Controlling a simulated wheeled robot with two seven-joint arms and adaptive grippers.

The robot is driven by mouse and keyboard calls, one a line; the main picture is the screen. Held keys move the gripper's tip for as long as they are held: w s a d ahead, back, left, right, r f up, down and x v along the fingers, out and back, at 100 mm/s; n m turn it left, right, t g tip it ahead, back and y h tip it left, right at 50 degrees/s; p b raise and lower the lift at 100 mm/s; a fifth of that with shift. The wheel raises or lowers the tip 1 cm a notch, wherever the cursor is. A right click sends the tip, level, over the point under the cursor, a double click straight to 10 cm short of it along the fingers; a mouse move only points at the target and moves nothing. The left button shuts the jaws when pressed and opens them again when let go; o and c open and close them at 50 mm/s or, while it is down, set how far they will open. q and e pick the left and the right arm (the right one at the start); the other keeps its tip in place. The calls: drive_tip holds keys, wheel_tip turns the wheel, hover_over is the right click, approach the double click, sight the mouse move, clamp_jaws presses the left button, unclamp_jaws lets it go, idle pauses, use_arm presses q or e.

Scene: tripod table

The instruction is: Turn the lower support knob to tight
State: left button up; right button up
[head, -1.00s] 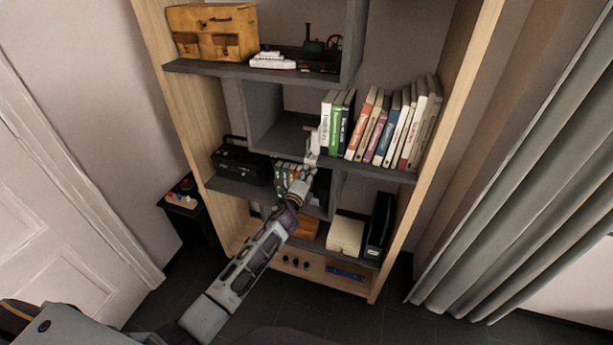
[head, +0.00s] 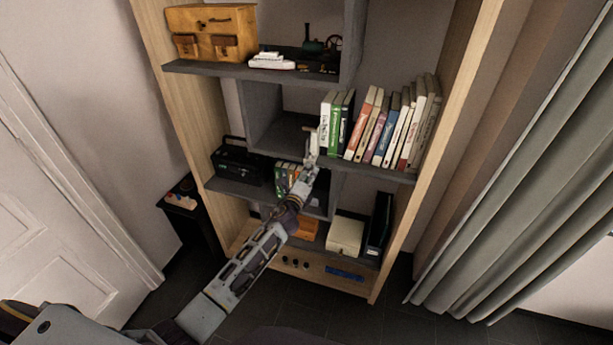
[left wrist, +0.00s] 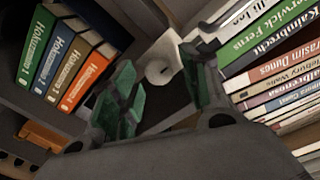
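My left gripper (head: 311,166) reaches to the bookcase, at the edge of the middle shelf just left of the upright books. In the left wrist view its green-padded fingers (left wrist: 160,95) are apart, with nothing held between them. A pale, round knob-like part (left wrist: 158,72) shows beyond and between the fingertips, apparently clear of both pads. A small whitish piece (head: 313,142) stands just above the fingertips in the head view. I cannot tell whether this is the lower support knob, or how it is turned. My right gripper is not in view.
Upright books (head: 384,128) stand close to the right of the gripper. Smaller books (left wrist: 65,60) are on the shelf below. A black radio (head: 240,163) and a white box (head: 345,234) sit on lower shelves. A small dark table (head: 184,205) stands left of the bookcase.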

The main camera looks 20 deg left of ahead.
use_arm(q)
drive_tip(key=s, duration=1.2)
drive_tip(key=shift+a+r, duration=0.15)
drive_tip(key=shift+r, duration=0.15)
idle(0.6)
idle(0.7)
